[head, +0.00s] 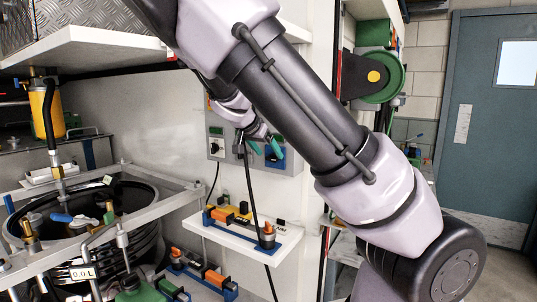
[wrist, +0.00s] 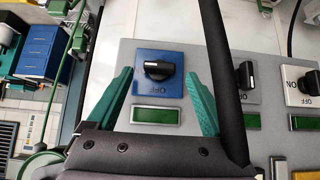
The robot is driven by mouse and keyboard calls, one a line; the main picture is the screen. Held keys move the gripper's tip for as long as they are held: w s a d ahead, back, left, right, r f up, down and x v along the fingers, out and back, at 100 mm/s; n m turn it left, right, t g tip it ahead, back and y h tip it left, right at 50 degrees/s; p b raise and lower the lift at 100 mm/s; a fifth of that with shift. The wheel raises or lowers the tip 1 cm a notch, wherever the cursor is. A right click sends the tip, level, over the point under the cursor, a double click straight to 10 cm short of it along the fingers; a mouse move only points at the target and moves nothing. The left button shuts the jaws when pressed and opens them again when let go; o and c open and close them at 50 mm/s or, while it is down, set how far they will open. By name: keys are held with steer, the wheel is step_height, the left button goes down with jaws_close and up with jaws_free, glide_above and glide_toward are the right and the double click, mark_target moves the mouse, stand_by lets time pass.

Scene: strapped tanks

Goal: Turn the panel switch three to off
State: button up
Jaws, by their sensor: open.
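A grey switch panel (head: 296,166) is on the white wall in the head view; its face (wrist: 222,88) fills much of the wrist view. A black rotary knob (wrist: 158,70) sits on a blue plate (wrist: 144,88) with upside-down OFF lettering. Its handle lies roughly crosswise in the wrist view. The blue plate (head: 281,157) is at the panel's right end in the head view. No number three is readable. My gripper (wrist: 160,75) is open, its teal fingers on either side of the blue plate, apart from the knob. In the head view my gripper (head: 265,148) is in front of the panel.
A green window (wrist: 155,115) is below the blue plate. A white shelf (head: 250,234) with clamps juts out under the panel. A strapped tank (head: 110,205) stands left.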

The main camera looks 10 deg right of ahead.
steer(key=shift+w+d+f, duration=0.25)
steer(key=shift+d+f, duration=0.05)
steer(key=shift+f, duration=0.1)
jaws_close()
